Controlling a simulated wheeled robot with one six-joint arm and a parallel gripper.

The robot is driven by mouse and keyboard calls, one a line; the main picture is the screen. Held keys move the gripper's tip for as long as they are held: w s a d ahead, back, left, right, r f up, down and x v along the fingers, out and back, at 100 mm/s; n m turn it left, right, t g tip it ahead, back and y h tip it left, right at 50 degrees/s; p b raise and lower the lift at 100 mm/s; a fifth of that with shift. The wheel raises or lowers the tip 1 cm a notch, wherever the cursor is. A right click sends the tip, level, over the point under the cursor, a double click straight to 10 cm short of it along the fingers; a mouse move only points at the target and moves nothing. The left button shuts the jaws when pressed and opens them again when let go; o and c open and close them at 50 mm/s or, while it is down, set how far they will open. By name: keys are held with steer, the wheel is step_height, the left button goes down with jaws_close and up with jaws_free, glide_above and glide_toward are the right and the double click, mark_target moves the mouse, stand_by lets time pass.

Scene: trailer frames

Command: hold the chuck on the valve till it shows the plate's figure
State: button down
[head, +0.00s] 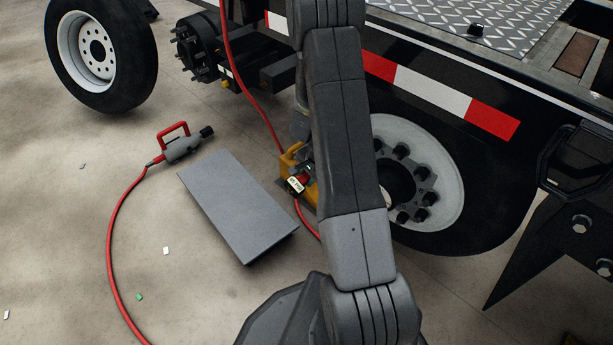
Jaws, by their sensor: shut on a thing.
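My gripper (306,163) is small and mostly hidden behind my own arm, low beside the mounted wheel (445,165). It is shut on the air chuck, a red and black inflator with a small pale gauge display (296,184); the display's figures are too small to read surely. A red hose (304,216) runs down from the chuck. The wheel has a white rim and dark lug nuts, and my arm covers its left part. The valve is not visible, so I cannot tell whether the chuck touches it. I see no plate with a readable figure.
A yellow block with a handle (288,161) stands on the floor behind the chuck. A grey flat panel (232,200) lies left of it. A red-handled tool (183,147) trails a hose. A loose wheel (100,55) stands far left, near a bare hub (203,45). Left floor is mostly clear.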

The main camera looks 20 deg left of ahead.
mark_target(294, 186)
steer(key=shift+w+d, duration=0.2)
steer(key=shift+w, duration=0.25)
stand_by(0.7)
steer(key=shift+s, duration=0.1)
steer(key=shift+s+a+b, duration=0.1)
steer(key=shift+s+a, duration=0.35)
steer(key=shift+s, duration=0.6)
steer(key=shift+s+a+b, duration=0.15)
steer(key=shift+s+a, duration=0.3)
steer(key=shift+s, duration=0.6)
steer(key=shift+s+a+b, duration=0.1)
steer(key=shift+s+a, duration=0.35)
steer(key=shift+s, duration=0.6)
steer(key=shift+d+r, duration=0.1)
